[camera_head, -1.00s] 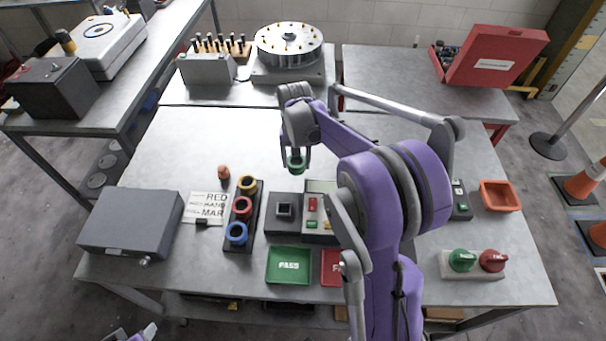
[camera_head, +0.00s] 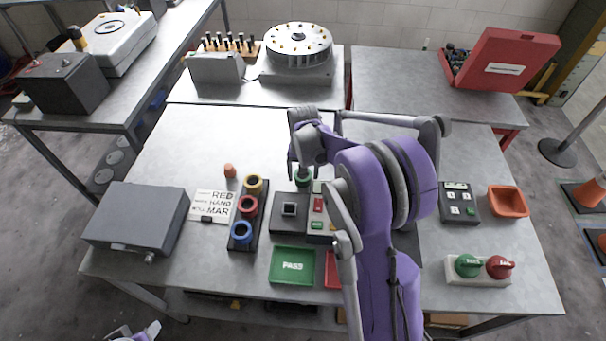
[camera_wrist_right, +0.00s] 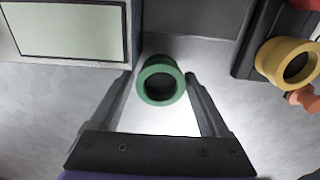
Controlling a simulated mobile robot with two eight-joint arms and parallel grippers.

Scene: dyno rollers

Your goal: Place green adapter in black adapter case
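The green adapter (camera_head: 303,177) is a short ring with a flange. It sits between the fingers of my right gripper (camera_head: 303,170), raised above the table behind the grey test device.
A green PASS tray (camera_head: 292,280) and a partly hidden red tray (camera_head: 333,270) lie at the front. A grey box (camera_head: 138,220) and a text card (camera_head: 211,205) stand left of the case. An orange peg (camera_head: 230,171) stands behind it.

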